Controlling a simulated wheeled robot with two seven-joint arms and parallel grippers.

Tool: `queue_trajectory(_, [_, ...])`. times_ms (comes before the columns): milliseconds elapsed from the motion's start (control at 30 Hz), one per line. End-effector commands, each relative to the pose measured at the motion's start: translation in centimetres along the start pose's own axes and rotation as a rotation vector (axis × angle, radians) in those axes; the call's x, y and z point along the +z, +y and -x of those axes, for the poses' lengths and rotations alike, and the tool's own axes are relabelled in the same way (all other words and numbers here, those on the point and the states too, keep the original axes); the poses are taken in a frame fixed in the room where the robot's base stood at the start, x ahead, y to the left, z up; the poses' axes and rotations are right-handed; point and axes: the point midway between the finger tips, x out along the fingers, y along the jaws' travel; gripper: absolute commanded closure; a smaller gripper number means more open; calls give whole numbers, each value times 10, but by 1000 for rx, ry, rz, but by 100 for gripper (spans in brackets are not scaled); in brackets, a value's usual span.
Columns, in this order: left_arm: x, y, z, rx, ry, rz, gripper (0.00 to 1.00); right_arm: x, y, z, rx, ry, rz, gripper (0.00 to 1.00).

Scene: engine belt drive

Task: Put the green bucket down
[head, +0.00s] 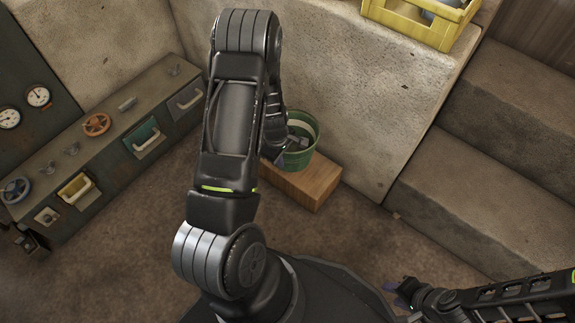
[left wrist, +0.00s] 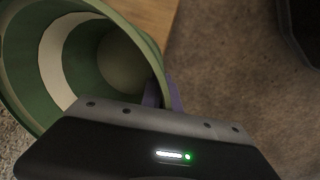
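The green bucket (head: 308,155) has a pale band inside and stands over a wooden block (head: 313,190) by the wall. I cannot tell if its base touches the block. My left gripper (head: 283,156) is at the bucket's left rim, partly hidden by my arm. In the left wrist view the bucket (left wrist: 20,75) opens toward the camera, and the purple fingers of my left gripper (left wrist: 163,92) pinch its rim from inside and outside. My right gripper (head: 402,292) is low at the right, away from the bucket; its finger gap is unclear.
A control console (head: 100,150) with dials, handles and a red-brown wheel runs along the left. A yellow crate (head: 420,22) sits on the ledge above. Concrete steps (head: 470,190) rise at the right. Brown floor is clear before the block.

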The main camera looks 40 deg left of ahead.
Motion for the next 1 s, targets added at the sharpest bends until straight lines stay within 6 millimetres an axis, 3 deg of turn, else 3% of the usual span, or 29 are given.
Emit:
queue_trajectory(133, [2,30,-5,3,1,-3,100,-1,2,-8,0,4,0,64])
queue_trajectory(300, [1,25,-24,0,0,1,100,-2,5,-16,0,9,-1,64])
queue_trajectory(667, [1,24,-26,1,0,1,100,-2,5,-17,0,9,-1,64])
queue_trajectory(1000, [2,20,-74,2,0,0,100,-4,14,-45,0,21,-2,64])
